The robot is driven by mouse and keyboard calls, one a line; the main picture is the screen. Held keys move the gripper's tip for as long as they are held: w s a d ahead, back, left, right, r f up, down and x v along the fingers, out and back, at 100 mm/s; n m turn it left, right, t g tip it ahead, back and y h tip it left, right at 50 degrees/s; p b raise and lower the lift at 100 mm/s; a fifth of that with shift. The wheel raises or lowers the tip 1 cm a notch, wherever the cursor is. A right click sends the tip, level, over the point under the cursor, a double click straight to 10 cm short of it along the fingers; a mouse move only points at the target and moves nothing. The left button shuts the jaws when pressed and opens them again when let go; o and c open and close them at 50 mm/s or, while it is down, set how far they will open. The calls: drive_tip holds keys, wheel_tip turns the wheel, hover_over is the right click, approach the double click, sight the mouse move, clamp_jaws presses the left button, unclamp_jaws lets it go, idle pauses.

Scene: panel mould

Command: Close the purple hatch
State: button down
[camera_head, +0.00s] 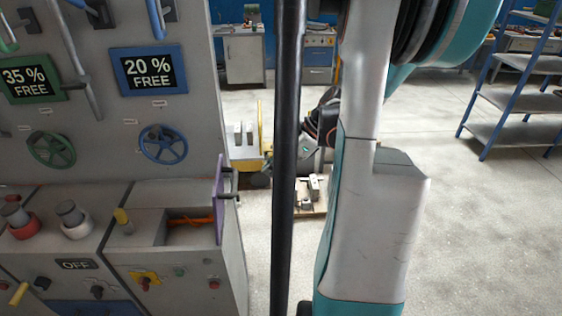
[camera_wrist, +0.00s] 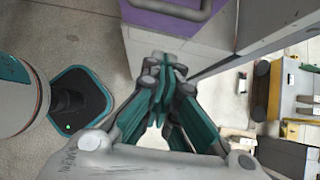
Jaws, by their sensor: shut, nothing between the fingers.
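The purple hatch (camera_head: 219,201) stands open and upright at the right side of a recess (camera_head: 189,232) in the console top. A grey handle (camera_head: 231,183) is on its right face. Orange parts (camera_head: 190,220) show in the open recess. In the wrist view, the purple hatch (camera_wrist: 160,17) with its grey handle is at the top edge, partly cut off. My gripper (camera_wrist: 166,66) is shut and empty, below the hatch in that picture. It appears apart from the hatch, but the exact gap is unclear. In the head view, my arm hides most of the gripper area.
The panel (camera_head: 110,120) with handwheels and levers rises behind the console. A yellow-and-grey machine (camera_head: 245,150) and a low pallet (camera_head: 312,195) stand on the floor behind. A blue shelf rack (camera_head: 515,95) is far right. The floor at right is clear.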

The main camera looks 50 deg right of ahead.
drive_tip(key=w+a+f, duration=0.3)
drive_tip(key=w+a, duration=0.1)
drive_tip(key=w, duration=0.1)
drive_tip(key=shift+a+f+b, duration=0.15)
drive_tip(key=shift+f+b, duration=0.1)
drive_tip(key=shift+b, duration=0.05)
